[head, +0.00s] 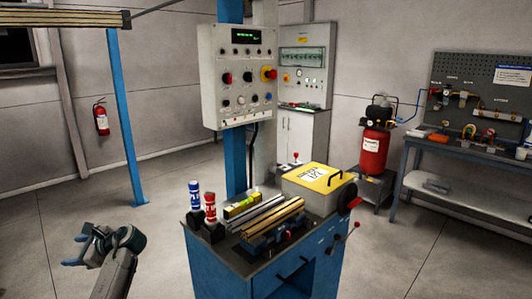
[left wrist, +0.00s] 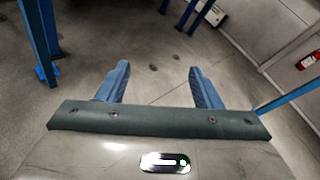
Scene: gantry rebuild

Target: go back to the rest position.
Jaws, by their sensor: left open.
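My left gripper (head: 72,252) is at the lower left of the head view, over bare floor and left of the blue workbench. In the left wrist view its two blue fingers (left wrist: 158,84) stand wide apart with nothing between them but grey floor behind. It touches nothing that I can see. My right gripper is in neither view.
The blue workbench (head: 214,268) carries two spray cans (head: 210,208), brass-coloured bars (head: 272,218) and a yellow-lidded box (head: 318,178). A control panel (head: 240,95) rises behind it. A blue post (head: 122,120) stands at the left. The floor between is clear.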

